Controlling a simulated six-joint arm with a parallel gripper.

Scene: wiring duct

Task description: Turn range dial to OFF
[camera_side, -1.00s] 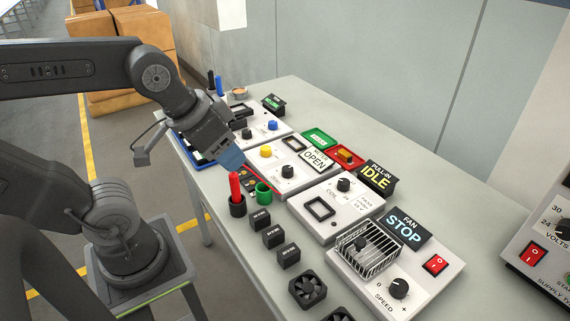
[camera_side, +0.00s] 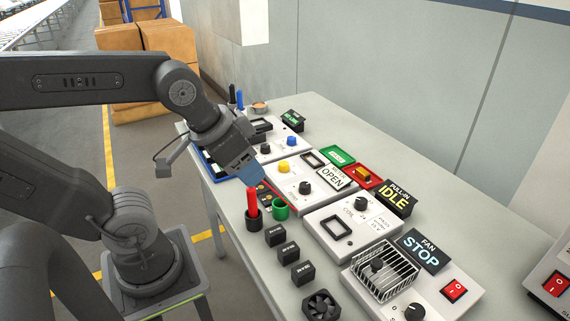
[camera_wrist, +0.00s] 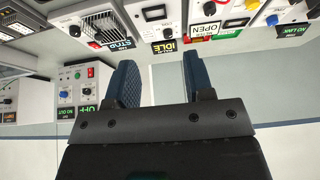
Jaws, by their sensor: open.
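I cannot tell for certain which knob is the range dial. A small dark device with orange marks (camera_side: 266,196) lies just beyond my blue fingertips in the side view, partly hidden by my gripper (camera_side: 254,176); no dial on it can be made out. A white panel beside it has a yellow knob (camera_side: 284,167), a black dial (camera_side: 305,187) and a sign reading OPEN (camera_side: 332,178). In the wrist view my gripper (camera_wrist: 157,70) has its two blue fingers apart with nothing between them, and the panels appear upside down.
A red-handled item (camera_side: 252,203) stands in a black cup beside a green cup (camera_side: 280,209), close to my fingers. Several black blocks (camera_side: 288,252) line the near table edge. Panels with IDLE (camera_side: 393,200) and STOP (camera_side: 423,249) signs stand to the right. Bare table lies behind the panels.

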